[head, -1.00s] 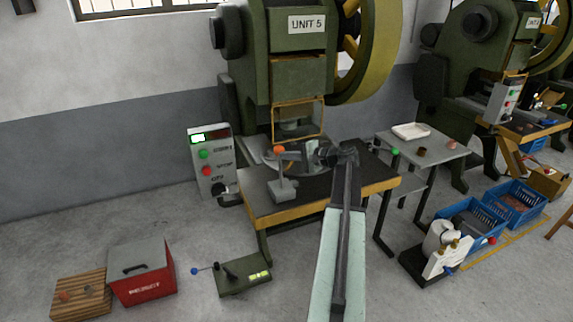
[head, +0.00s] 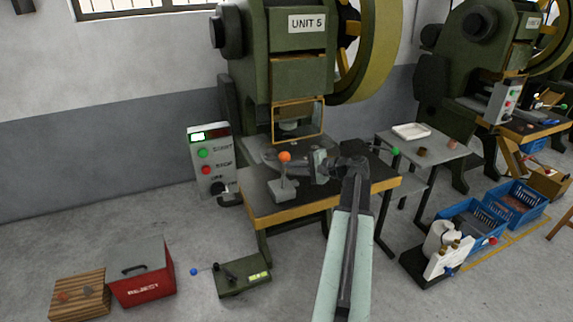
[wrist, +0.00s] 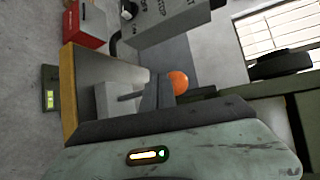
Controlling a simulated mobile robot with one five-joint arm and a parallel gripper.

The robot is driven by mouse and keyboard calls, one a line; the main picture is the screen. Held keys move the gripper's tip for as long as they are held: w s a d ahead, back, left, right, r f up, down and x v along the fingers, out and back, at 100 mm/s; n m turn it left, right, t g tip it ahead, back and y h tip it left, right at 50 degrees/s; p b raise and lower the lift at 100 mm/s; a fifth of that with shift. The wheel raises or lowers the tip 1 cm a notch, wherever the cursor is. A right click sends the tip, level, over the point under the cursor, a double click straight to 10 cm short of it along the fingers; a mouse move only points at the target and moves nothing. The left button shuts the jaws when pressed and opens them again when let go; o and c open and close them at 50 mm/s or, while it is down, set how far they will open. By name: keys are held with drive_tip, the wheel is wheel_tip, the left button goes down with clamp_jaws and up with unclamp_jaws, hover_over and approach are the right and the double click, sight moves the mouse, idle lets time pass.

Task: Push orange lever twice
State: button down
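The orange lever has an orange ball knob (head: 284,156) on a thin stem above a grey base block (head: 284,190), on the front of the press table at UNIT 5. My gripper (head: 318,164) is just right of the knob at about its height, with a small apparent gap in the head view. The wrist view shows the orange knob (wrist: 177,82) close beyond dark finger parts, which partly cover the stem. Contact cannot be told. I cannot make out both fingertips, and nothing is seen held.
The green press frame (head: 297,75) stands behind the table (head: 262,208). A grey control box (head: 208,165) is at left. A side table (head: 440,151) and blue crates (head: 513,205) are at right.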

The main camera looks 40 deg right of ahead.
drive_tip(key=shift+s+a+f, duration=0.1)
drive_tip(key=shift+s+a, duration=0.05)
drive_tip(key=shift+s, duration=0.25)
drive_tip(key=shift+s+a+f, duration=0.1)
drive_tip(key=shift+s+a, duration=0.05)
drive_tip(key=shift+s, duration=0.25)
drive_tip(key=shift+s, duration=0.1)
drive_tip(key=s, duration=0.1)
drive_tip(key=s+a, duration=0.1)
drive_tip(key=s, duration=0.1)
drive_tip(key=s+a+f+b, duration=0.1)
drive_tip(key=shift+s, duration=0.15)
idle(0.5)
